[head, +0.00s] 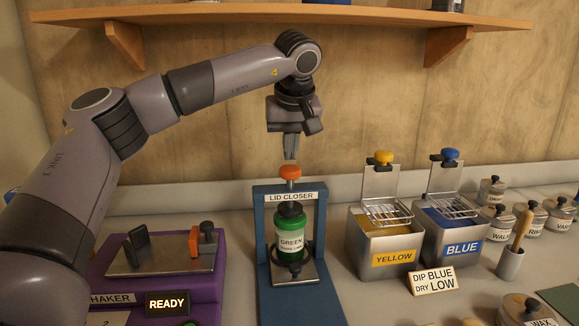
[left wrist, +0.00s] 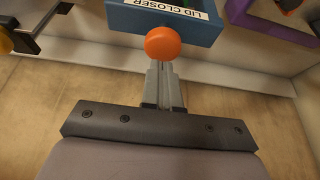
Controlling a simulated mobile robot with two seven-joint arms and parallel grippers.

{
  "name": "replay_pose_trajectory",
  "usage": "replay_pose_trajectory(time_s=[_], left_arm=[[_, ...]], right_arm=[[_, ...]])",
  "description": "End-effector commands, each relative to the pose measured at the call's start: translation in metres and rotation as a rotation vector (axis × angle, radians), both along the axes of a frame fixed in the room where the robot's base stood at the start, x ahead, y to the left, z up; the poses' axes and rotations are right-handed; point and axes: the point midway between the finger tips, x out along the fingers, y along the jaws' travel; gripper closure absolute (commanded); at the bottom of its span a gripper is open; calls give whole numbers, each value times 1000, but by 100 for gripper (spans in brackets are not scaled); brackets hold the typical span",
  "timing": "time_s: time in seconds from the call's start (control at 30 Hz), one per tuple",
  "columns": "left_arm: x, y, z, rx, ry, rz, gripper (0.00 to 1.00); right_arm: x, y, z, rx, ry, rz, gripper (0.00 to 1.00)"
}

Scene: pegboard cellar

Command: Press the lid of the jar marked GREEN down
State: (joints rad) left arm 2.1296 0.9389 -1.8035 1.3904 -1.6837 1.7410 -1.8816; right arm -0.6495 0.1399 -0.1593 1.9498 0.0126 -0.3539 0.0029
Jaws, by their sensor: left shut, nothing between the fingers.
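The jar marked GREEN (head: 290,238) stands upright inside the blue lid closer (head: 261,228), with its dark lid (head: 290,210) under the frame's crossbar. An orange knob (head: 290,172) tops the closer's plunger; it also shows in the left wrist view (left wrist: 163,43). My left gripper (head: 291,155) points straight down, shut and empty, just above the orange knob. In the left wrist view its fingertips (left wrist: 161,66) are close to the knob; I cannot tell whether they touch it. My right gripper is not in view.
A purple shaker (head: 210,290) with a READY sign stands left of the closer. A wooden shelf (head: 380,16) runs above.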

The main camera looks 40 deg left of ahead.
Motion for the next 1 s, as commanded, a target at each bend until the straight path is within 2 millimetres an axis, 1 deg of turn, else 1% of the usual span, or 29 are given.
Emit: replay_pose_trajectory(time_s=[0.97,1.0], left_arm=[[0,0,-36,-1,5,-1,100],[0,0,-35,-1,5,-1,100]], right_arm=[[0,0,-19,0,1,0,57],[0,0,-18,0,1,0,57]])
